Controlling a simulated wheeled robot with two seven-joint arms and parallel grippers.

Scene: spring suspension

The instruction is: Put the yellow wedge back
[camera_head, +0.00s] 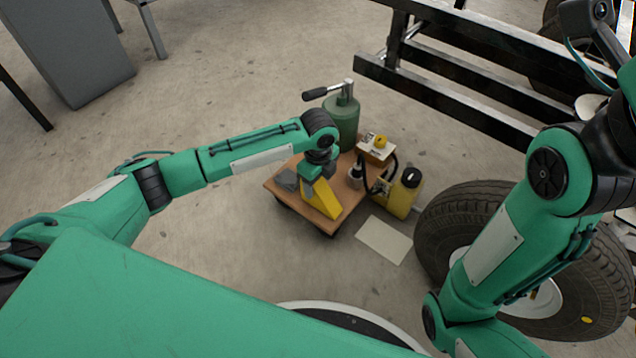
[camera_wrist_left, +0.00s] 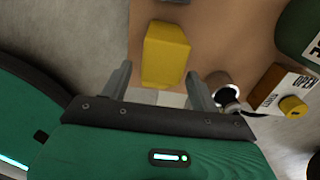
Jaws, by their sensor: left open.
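The yellow wedge (camera_head: 322,204) stands on a low wooden board (camera_head: 276,184) in the head view. My left gripper (camera_head: 313,176) is right over the wedge, pointing down at it. In the left wrist view the wedge (camera_wrist_left: 166,52) shows between and beyond the two spread fingers of my left gripper (camera_wrist_left: 158,76). The jaws are open, with a gap on both sides of the wedge. The gripper hides part of the wedge's top in the head view. My right arm is at the right, and I do not see its gripper.
A tyre (camera_head: 450,215) and black frame rails (camera_head: 450,100) stand at the right.

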